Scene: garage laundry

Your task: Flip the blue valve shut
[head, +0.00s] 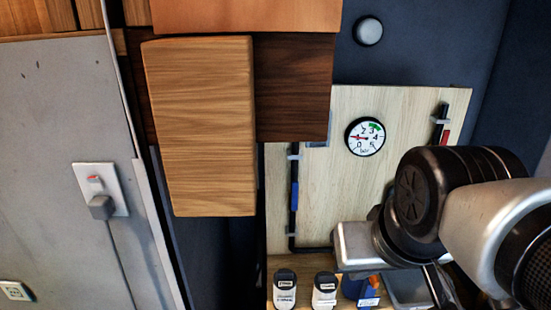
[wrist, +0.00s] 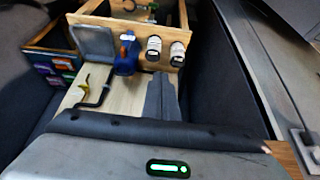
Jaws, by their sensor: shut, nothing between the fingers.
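A slim blue piece (head: 295,196), which looks like the blue valve's handle, lies upright along the black pipe (head: 293,225) at the left side of a pale wooden panel (head: 330,205). It is in line with the pipe. My gripper (head: 357,245) is low in front of the panel, to the right of and below the blue handle and apart from it in the picture. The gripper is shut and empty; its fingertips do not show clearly. In the wrist view I cannot make out the blue handle or the fingers.
A round gauge (head: 365,136) is on the panel, with a red handle (head: 445,136) to its right. Bottles (head: 285,288) stand on a shelf below. Wooden cabinet (head: 200,125) juts out at upper left. The wrist view shows a yellow lever (wrist: 84,86) and a blue bottle (wrist: 127,57).

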